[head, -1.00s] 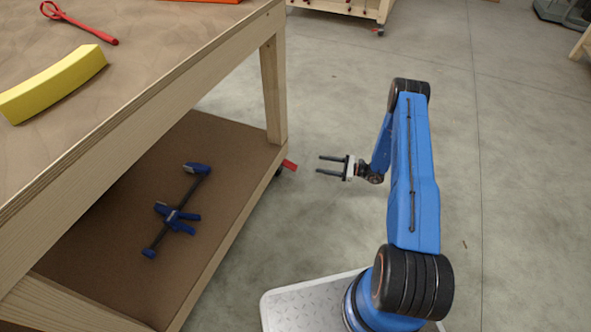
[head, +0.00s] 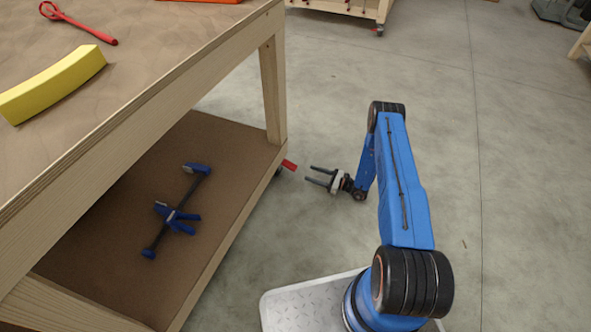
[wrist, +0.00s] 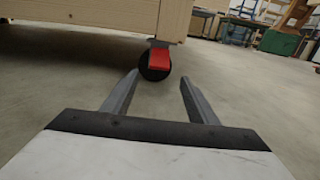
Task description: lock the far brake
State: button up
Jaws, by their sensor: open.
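The far brake is a red pedal (head: 289,165) on the caster at the table's far right leg. In the wrist view the red pedal (wrist: 159,60) sits on the front of a black caster wheel (wrist: 154,66), under the wooden frame, and appears to stick out toward me. My gripper (head: 315,175) is open and empty, a little to the right of the pedal and apart from it. In the wrist view my gripper's two fingers (wrist: 160,88) point at the caster, with the pedal between and beyond their tips.
The wooden workbench (head: 150,105) stands at left; its lower shelf (head: 110,190) holds a blue clamp (head: 177,213). A yellow curved piece (head: 55,83) and a red tool (head: 80,22) lie on top. The floor (head: 320,110) around my gripper is clear.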

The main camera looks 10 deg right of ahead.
aim_at(295, 168)
jog(key=x, duration=1)
jog(key=shift+a, duration=0.1)
grip_shut()
